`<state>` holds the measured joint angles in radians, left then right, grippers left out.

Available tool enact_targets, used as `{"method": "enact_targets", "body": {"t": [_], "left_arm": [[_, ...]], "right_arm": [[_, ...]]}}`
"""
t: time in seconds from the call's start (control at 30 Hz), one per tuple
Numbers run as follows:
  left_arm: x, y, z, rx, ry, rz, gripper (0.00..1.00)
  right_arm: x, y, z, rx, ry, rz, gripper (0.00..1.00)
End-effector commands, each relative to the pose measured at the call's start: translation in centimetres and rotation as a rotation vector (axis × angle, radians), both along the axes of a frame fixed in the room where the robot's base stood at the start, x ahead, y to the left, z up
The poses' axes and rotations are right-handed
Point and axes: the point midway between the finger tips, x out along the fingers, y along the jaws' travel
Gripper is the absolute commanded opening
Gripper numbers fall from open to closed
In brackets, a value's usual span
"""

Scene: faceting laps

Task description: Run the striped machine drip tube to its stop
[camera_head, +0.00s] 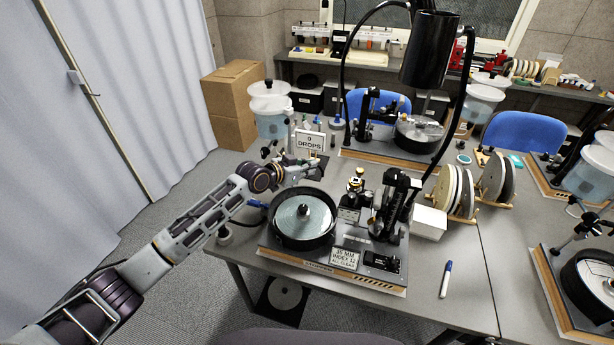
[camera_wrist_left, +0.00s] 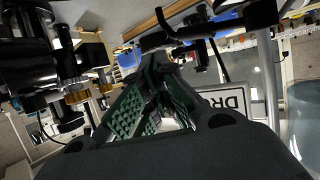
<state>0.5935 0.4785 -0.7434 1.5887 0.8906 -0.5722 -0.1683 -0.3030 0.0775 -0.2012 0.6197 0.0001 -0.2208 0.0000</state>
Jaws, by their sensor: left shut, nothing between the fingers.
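The nearest faceting machine has a round black pan with a grey lap (camera_head: 303,222) and a wood-edged base. The sign (camera_wrist_left: 230,100) is partly hidden behind the fingers there. My right gripper is not in view.
A second machine (camera_head: 419,131) stands behind. A black lamp (camera_head: 430,50) hangs over the bench. Lap discs (camera_head: 458,192) stand in racks at right, beside a white box (camera_head: 429,223). A marker (camera_head: 446,279) lies on the clear front right. A white-lidded water tank (camera_head: 270,112) stands behind left.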

Motion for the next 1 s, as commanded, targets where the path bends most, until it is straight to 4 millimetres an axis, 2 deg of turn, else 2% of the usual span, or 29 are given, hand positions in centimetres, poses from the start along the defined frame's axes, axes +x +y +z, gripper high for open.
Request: {"method": "enact_targets", "body": {"t": [0.2, 0.43, 1.0], "left_arm": [[-1.5, 0.1, 0.7, 0.0, -0.001, 0.0, 0.0], [-3.4, 0.0, 1.4, -0.001, -0.001, 0.0, 0.0], [-7.5, 0.2, 3.1, 0.0, -0.002, 0.001, 0.0]], "right_arm": [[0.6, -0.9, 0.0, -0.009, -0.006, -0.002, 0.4], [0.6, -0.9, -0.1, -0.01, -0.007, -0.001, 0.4], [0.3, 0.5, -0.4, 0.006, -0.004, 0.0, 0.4]]}}
